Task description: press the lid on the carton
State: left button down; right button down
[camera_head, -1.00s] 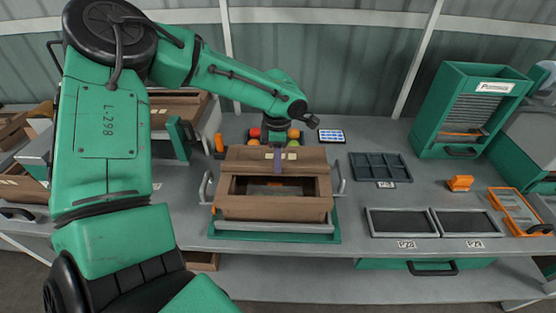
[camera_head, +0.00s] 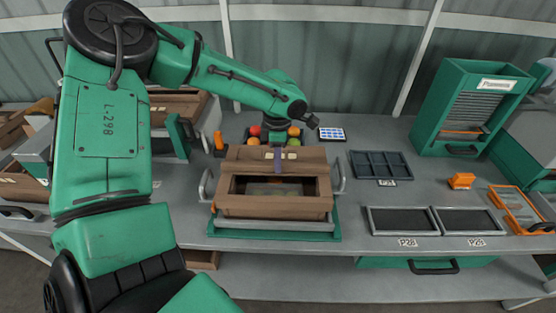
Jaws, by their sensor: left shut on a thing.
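A brown carton (camera_head: 275,206) sits on a grey and green stand at the middle of the bench in the head view. I cannot tell whether the lid is fully seated. My left gripper (camera_head: 278,164) points down at the far middle part of the lid and is shut on it; the narrow purple-grey fingers touch there. The arm and wrist hide part of what lies behind. My right gripper is not in view.
A tray of red, orange and green tomatoes (camera_head: 294,132) stands just behind the carton. Metal handles (camera_head: 206,186) flank the carton. To the right are a dark compartment tray (camera_head: 380,165), two black-topped trays (camera_head: 401,220) and an orange block (camera_head: 461,180). Bare bench lies between.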

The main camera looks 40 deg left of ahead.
pick_arm(q)
jog(key=shift+f, duration=0.2)
jog(key=c, duration=0.7)
grip_release()
jog(key=shift+c, duration=1.4)
notch_tip(320, 180, up, 8)
jog(key=p, duration=0.6)
jog(key=shift+r+p, duration=0.1)
jog(key=shift+p, duration=0.2)
